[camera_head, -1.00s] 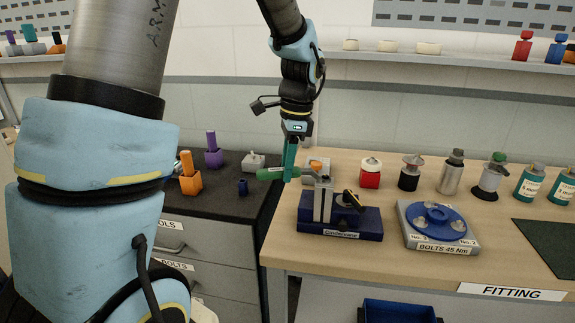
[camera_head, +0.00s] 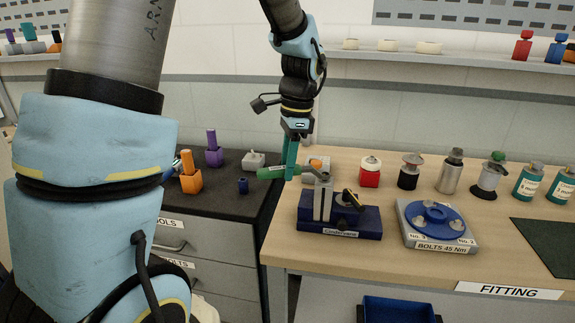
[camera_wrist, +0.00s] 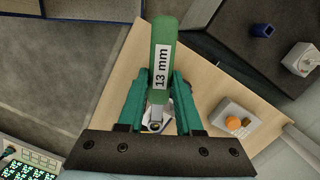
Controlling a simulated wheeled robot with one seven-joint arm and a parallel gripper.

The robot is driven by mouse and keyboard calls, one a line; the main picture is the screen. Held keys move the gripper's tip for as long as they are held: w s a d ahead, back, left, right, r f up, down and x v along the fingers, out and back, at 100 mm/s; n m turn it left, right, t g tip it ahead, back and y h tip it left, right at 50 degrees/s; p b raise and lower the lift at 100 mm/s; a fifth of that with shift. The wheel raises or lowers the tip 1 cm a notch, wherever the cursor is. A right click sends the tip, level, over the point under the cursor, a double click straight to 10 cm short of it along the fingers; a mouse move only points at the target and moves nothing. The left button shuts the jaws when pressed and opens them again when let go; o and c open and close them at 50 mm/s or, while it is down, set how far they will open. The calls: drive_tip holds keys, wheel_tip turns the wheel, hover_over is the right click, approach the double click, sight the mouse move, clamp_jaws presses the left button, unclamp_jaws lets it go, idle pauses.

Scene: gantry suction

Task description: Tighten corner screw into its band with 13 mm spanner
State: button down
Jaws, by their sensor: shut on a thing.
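My gripper (camera_head: 290,165) is shut on the green handle of the 13 mm spanner (camera_head: 270,172), which lies roughly level, its grey head pointing right. In the wrist view the spanner (camera_wrist: 162,55) shows its "13 mm" label between the two green fingers of my gripper (camera_wrist: 160,80). The spanner head is at the top of the grey upright plates of the corner fixture (camera_head: 323,200), which stands on a labelled blue base (camera_head: 365,222). I cannot tell whether the head sits on the corner screw; the screw and its band are too small or hidden.
A grey "BOLTS 45 Nm" plate with a blue disc (camera_head: 436,215) stands right of the fixture. A red-based pot (camera_head: 370,172) and several bottles line the bench's back. Orange (camera_head: 191,182) and purple (camera_head: 214,155) holders stand on the dark cabinet. Bench front is mostly clear.

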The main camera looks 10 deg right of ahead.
drive_tip(key=shift+r+p, duration=2.25)
drive_tip(key=shift+r, duration=0.45)
